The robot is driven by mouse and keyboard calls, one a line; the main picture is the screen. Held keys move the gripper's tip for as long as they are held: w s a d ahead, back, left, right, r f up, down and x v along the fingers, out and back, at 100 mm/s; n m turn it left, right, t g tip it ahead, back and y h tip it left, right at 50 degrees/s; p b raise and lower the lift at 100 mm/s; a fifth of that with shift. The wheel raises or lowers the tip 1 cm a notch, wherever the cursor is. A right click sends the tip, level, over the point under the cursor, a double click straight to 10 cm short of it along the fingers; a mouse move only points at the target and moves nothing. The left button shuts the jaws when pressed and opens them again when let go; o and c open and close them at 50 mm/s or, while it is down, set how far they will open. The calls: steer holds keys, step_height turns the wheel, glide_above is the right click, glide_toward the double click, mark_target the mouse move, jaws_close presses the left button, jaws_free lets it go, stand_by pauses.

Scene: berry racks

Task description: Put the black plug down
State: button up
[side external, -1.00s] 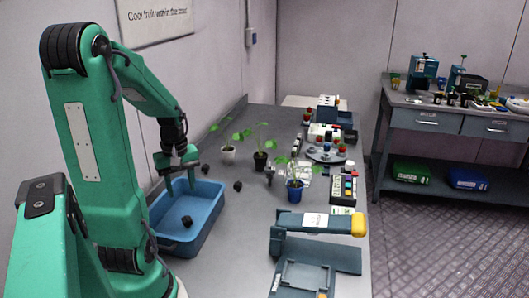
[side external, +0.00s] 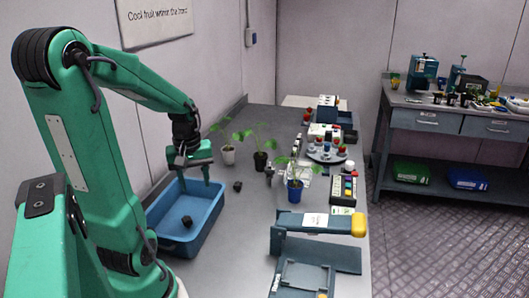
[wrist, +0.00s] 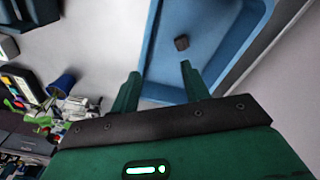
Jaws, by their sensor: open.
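A small black plug (side external: 187,221) lies on the floor of the blue tray (side external: 168,248), towards its near right part in the side view. The wrist view also shows the plug (wrist: 181,43) in the blue tray (wrist: 150,40), beyond my fingertips. My gripper (side external: 194,179) is over the far end of the tray, pointing down, with its fingers apart and nothing between them. In the wrist view my gripper (wrist: 160,73) is also open and empty, apart from the plug.
Another small dark piece (side external: 237,186) lies on the bench right of the tray. Potted plants, including one in a blue pot (side external: 295,190), stand further right. A grey-blue device with a yellow end (side external: 358,227) stands at the front right.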

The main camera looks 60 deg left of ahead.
steer(key=w+d+r+m+t, duration=0.1)
steer(key=d+r+m+t, duration=0.1)
steer(key=d+r+m, duration=0.2)
steer(key=w+d+r+m+t, duration=0.2)
steer(key=d+r+m, duration=0.3)
steer(key=d+m, duration=0.6)
steer(key=d+t, duration=0.1)
steer(key=d, duration=0.4)
steer(key=shift+d+r+h, duration=0.15)
steer(key=shift+d+h, duration=0.05)
steer(key=shift+h, duration=0.2)
steer(key=shift+o, duration=0.5)
steer(key=shift+a, duration=0.1)
